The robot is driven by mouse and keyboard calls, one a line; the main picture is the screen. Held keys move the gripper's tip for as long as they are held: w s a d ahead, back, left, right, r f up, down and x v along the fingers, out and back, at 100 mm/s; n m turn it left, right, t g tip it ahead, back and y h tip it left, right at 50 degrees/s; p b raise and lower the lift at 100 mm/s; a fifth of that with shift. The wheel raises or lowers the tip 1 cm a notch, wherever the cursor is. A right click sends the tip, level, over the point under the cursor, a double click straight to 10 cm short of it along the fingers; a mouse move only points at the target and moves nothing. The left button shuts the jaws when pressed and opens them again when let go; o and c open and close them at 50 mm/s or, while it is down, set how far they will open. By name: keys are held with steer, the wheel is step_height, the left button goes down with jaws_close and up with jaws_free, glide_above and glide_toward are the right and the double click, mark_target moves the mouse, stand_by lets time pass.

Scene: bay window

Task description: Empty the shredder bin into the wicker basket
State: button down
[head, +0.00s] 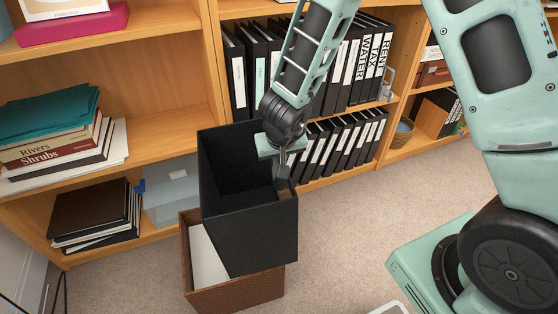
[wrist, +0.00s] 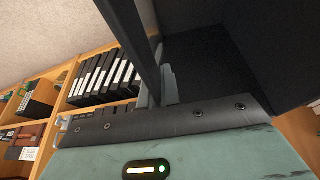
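The black shredder bin (head: 250,225) is above the brown wicker basket (head: 235,294) and hides much of it. The bin looks close to upright, with its opening up. Its visible inside is dark and I see no shreds in it. The basket stands on the carpet, and a white surface shows inside its left part. My gripper (head: 283,178) is at the bin's right rim, with its fingers closed on the bin wall. In the wrist view, the bin's wall (wrist: 133,40) runs down between the fingers (wrist: 160,92).
A wooden bookshelf (head: 165,148) with books and black binders (head: 350,70) stands right behind the bin and basket. A small round basket (head: 402,135) sits on a lower shelf at right. Carpet (head: 345,235) is clear to the right of the basket.

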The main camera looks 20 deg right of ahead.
steer(key=shift+f+y+b, duration=0.3)
steer(key=shift+f+b, duration=0.25)
steer(key=shift+b, duration=0.15)
step_height(320, 180, up, 4)
steer(key=p, duration=0.4)
steer(key=shift+f, duration=0.25)
